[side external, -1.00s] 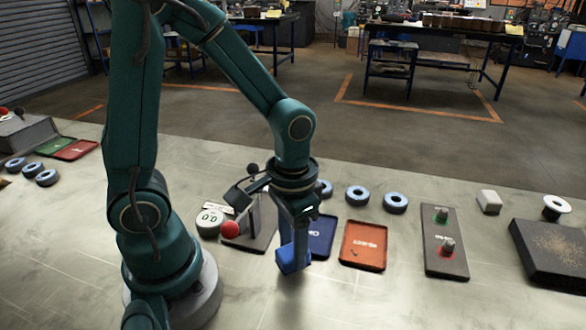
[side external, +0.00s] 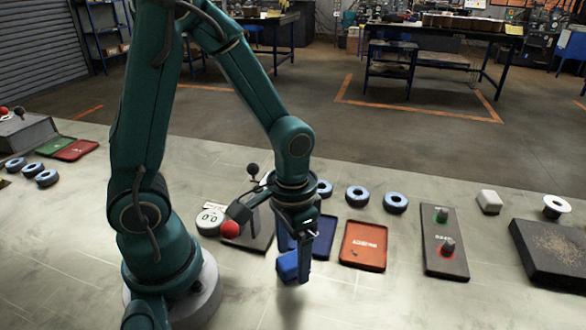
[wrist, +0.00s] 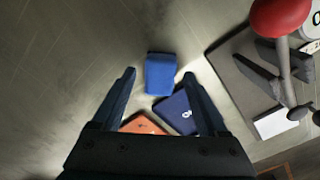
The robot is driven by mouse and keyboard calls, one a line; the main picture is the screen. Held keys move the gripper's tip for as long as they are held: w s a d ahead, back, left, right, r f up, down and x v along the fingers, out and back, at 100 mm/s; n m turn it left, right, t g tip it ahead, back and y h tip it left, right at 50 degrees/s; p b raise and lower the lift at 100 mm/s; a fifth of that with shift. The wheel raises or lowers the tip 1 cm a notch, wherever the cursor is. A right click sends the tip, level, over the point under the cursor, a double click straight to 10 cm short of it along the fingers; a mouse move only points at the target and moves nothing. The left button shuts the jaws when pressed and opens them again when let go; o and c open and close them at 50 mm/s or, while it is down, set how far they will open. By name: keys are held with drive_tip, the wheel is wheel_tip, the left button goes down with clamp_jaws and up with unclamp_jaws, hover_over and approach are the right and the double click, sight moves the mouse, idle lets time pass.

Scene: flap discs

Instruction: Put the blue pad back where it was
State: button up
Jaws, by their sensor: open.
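The blue pad (side external: 287,266) is a small blue block low beside my fingers in the side view. In the wrist view the blue pad (wrist: 160,73) shows in the gap between my two fingertips, with space on both sides. My gripper (side external: 298,264) points down, open, in front of the navy tray (side external: 325,238). In the wrist view my gripper (wrist: 159,75) has its fingers wide apart. I cannot tell whether the pad touches the bench.
An orange tray (side external: 363,246) lies right of the navy tray. A grey stand plate (side external: 262,240) with a red ball (side external: 230,229) and a round display (side external: 208,223) are close on the left. A control panel (side external: 444,243) stands farther right. The front bench is clear.

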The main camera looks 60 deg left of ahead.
sight(292, 259)
drive_tip(key=s+r+t, duration=0.3)
drive_tip(key=r+t, duration=0.2)
drive_tip(key=r, duration=0.9)
drive_tip(key=shift+s+t, duration=0.15)
drive_tip(key=shift+t, duration=0.15)
